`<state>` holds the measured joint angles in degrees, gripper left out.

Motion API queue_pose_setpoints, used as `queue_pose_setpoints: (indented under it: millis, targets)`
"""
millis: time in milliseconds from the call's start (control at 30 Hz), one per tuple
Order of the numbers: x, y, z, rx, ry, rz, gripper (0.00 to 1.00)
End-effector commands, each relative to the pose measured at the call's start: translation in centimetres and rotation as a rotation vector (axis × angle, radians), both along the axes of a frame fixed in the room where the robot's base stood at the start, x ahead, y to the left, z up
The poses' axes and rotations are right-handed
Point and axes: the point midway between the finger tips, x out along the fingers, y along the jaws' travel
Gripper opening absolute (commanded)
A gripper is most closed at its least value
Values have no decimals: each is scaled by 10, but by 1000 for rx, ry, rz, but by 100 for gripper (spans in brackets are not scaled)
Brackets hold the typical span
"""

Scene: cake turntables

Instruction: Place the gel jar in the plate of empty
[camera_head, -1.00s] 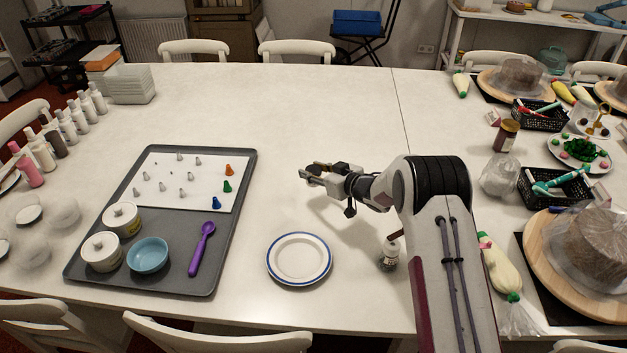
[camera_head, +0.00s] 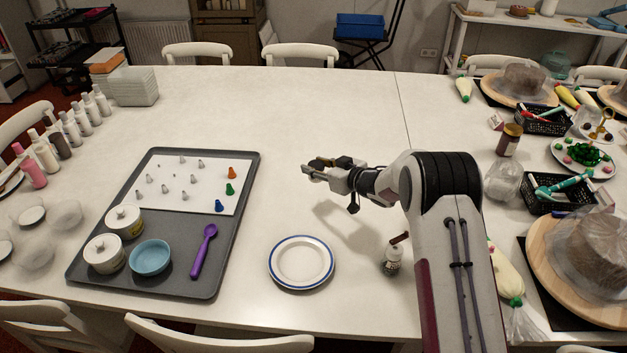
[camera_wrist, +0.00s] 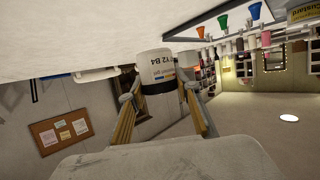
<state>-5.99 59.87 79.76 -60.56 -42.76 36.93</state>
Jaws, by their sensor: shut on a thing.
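My gripper (camera_head: 312,168) is above the table, up and to the right of the plate, with its fingers pointing left. It is shut on a small jar, which I take to be the gel jar (camera_wrist: 158,70). In the wrist view the jar has a white printed label and sits between the two fingers. In the head view the fingers mostly hide it. The empty plate (camera_head: 301,284) is white with a blue rim and lies flat on the table, below and left of the gripper.
A small shaker bottle (camera_head: 392,263) stands right of the plate, close to my arm. The table between tray and gripper is clear.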

Motion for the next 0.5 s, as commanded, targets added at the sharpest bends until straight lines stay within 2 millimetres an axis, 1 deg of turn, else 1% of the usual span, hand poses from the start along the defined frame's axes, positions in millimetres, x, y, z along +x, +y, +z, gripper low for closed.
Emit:
queue_pose_setpoints:
  millis: [233, 367, 500]
  targets:
    - [2, 0, 18, 1, -4, 0, 10]
    - [-9, -1, 21, 0, 1, 1, 10]
    - [-27, -1, 22, 1, 1, 10, 10]
